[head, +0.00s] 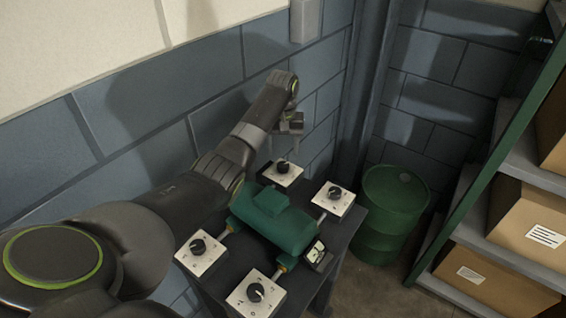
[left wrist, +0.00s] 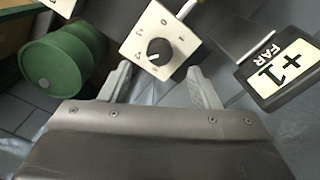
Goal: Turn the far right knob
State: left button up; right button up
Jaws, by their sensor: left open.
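The far right knob (head: 336,191) sits on a white plate on the right of the green casing (head: 272,216). In the left wrist view, a black knob (left wrist: 159,51) on a white plate shows just beyond and between my open fingertips (left wrist: 160,80). My right gripper is not in view.
Two nearer knobs (head: 198,246) (head: 255,291) and a small gauge (head: 318,255) are on the near side of the casing. A green barrel (head: 393,215) stands right of the table. The block wall is close behind; shelves with boxes (head: 525,222) are right.

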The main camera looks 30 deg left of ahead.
aim_at(283, 165)
pick_arm(q)
notch_tip(283, 165, down, 6)
jog(key=shift+r, duration=0.25)
jog(key=shift+f, duration=0.4)
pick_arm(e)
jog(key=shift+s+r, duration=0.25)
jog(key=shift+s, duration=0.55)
pick_arm(q)
jog(key=shift+c, duration=0.2)
jog(key=c, duration=1)
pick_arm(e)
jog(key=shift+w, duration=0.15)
